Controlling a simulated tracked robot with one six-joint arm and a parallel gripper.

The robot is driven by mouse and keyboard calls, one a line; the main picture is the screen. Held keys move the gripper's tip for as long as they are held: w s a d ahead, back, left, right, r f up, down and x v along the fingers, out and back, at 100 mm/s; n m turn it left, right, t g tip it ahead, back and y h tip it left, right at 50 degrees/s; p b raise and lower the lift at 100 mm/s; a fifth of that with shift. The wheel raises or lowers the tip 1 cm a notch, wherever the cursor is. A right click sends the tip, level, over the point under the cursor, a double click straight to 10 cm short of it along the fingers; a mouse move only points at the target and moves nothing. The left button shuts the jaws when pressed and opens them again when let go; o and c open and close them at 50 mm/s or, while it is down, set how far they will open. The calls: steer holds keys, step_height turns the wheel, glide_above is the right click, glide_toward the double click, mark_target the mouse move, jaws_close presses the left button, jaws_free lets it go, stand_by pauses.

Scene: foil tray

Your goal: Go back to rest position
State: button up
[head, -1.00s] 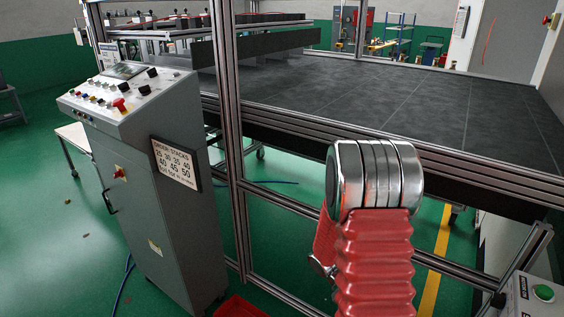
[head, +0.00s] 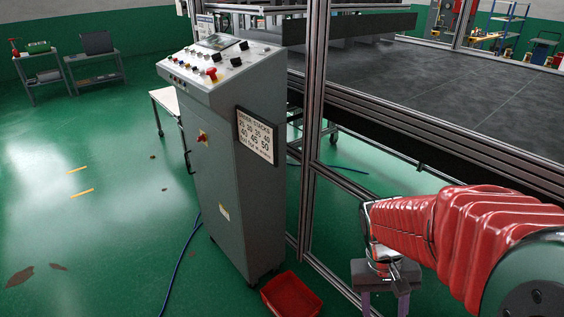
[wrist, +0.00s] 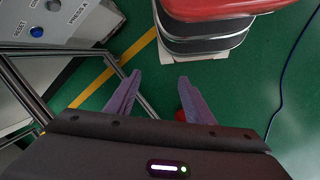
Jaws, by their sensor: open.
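My gripper (head: 385,304) hangs below my red-sleeved arm at the lower right of the head view, its fingers pointing down and partly cut off by the frame edge. In the wrist view, my gripper (wrist: 160,78) shows two purple fingers spread apart with green floor between their tips. It is open and holds nothing. No foil tray can be made out in either current view.
A grey control cabinet (head: 222,170) stands left of my arm, with a red bin (head: 291,294) on the floor near its base. A framed dark table (head: 430,85) lies behind my arm. A button box (wrist: 60,20) shows in the wrist view. Green floor at left is mostly open.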

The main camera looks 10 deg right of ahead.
steer(key=w+a+r+n+t+y, duration=0.1)
steer(key=a+r+n+t, duration=0.2)
steer(key=a+r+t, duration=0.5)
steer(key=a+r, duration=0.4)
steer(key=r, duration=0.2)
steer(key=shift+r+y, duration=0.3)
steer(key=shift+r, duration=0.05)
steer(key=shift+c, duration=0.2)
